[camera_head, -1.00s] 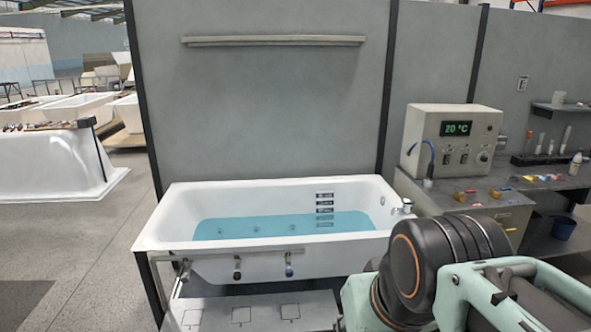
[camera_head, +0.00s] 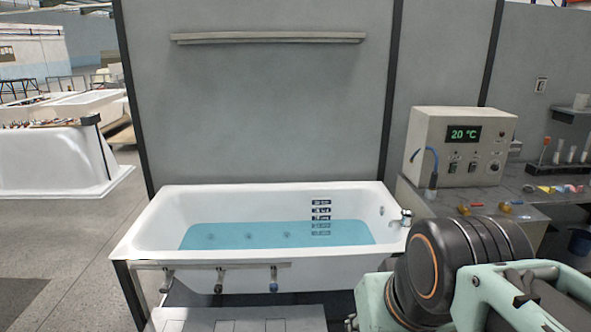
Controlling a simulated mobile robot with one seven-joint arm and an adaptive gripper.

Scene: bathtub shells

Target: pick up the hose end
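A thin blue hose or cable (camera_head: 427,150) curves out of the left side of a beige control box (camera_head: 461,147). It drops toward a small dark upright fitting (camera_head: 432,186) on the counter beside the box. I cannot tell whether this is the hose end that the task names, and no other loose hose end stands out. My gripper is out of view; only links of my arm show at the lower right, in front of the tub's right end and the counter.
A white bathtub (camera_head: 147,235) holds blue water (camera_head: 275,234). A rail with several fittings (camera_head: 219,268) runs along its front. A grey counter (camera_head: 515,205) with small coloured items stands at right. A grey wall panel (camera_head: 255,110) rises behind. Open floor (camera_head: 70,255) lies at left.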

